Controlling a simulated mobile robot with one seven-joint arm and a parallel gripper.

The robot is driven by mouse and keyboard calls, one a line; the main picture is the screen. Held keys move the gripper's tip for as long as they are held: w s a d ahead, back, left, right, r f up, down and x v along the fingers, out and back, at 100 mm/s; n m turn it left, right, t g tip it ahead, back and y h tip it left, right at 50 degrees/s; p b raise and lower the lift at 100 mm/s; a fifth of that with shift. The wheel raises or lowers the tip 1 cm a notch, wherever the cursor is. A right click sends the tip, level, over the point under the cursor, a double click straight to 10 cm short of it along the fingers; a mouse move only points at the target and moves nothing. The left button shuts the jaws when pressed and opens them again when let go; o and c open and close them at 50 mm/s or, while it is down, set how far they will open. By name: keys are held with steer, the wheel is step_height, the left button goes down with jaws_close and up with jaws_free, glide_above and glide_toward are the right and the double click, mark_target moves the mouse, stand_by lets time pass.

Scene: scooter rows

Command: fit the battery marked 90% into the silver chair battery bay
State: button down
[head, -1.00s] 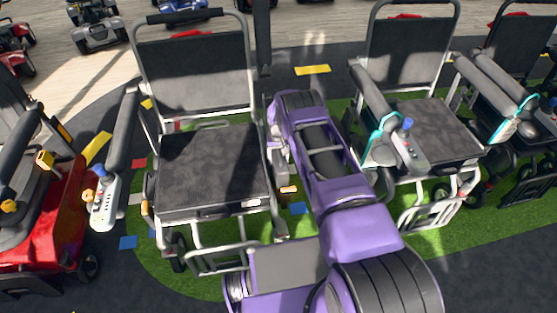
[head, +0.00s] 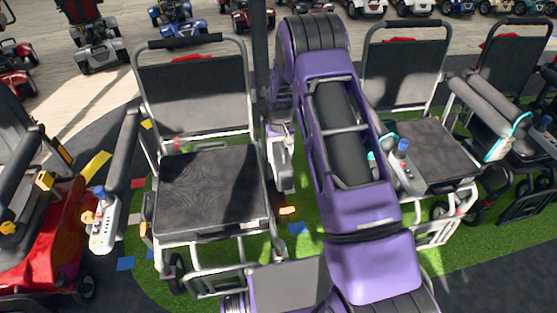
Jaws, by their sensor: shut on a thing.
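A silver-framed chair (head: 208,190) with a dark seat and back stands left of centre. Another silver-framed chair (head: 430,150), with teal trim, stands to the right, partly behind my purple arm. My arm rises through the middle, bends at the top and comes down beside the left chair's right side. A pale grey part (head: 281,165) hangs there at its far end, but I cannot make out jaws or fingertips. I see no battery, no 90% mark and no battery bay that I can tell for sure.
A red scooter (head: 45,245) stands close at the left edge. A joystick control (head: 103,225) sticks out at the left chair's armrest. A dark post (head: 261,60) stands behind. More scooters line the back. Green floor (head: 465,262) is clear at front right.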

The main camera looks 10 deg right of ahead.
steer(key=s+r, duration=0.6)
steer(key=r, duration=0.1)
steer(key=shift+s+b, duration=0.1)
steer(key=shift+b, duration=0.25)
steer(key=shift+s+r, duration=0.3)
steer(key=shift+s, duration=0.2)
steer(key=shift+s+r, duration=0.25)
steer(key=shift+s, duration=0.2)
steer(key=shift+w+f, duration=0.65)
steer(key=shift+w, duration=0.25)
steer(key=w+f, duration=0.6)
steer(key=f, duration=0.1)
steer(key=w+f+p, duration=0.1)
steer(key=w+f, duration=0.1)
steer(key=f, duration=0.2)
steer(key=shift+w+f, duration=0.15)
steer(key=shift+w, duration=0.25)
step_height(320, 180, down, 16)
steer(key=w+b, duration=0.1)
steer(key=w, duration=0.1)
steer(key=shift+w+b, duration=0.35)
steer(key=shift+w, duration=0.05)
steer(key=shift+f, duration=0.35)
steer(key=shift+f, duration=2.95)
steer(key=shift+f, duration=0.3)
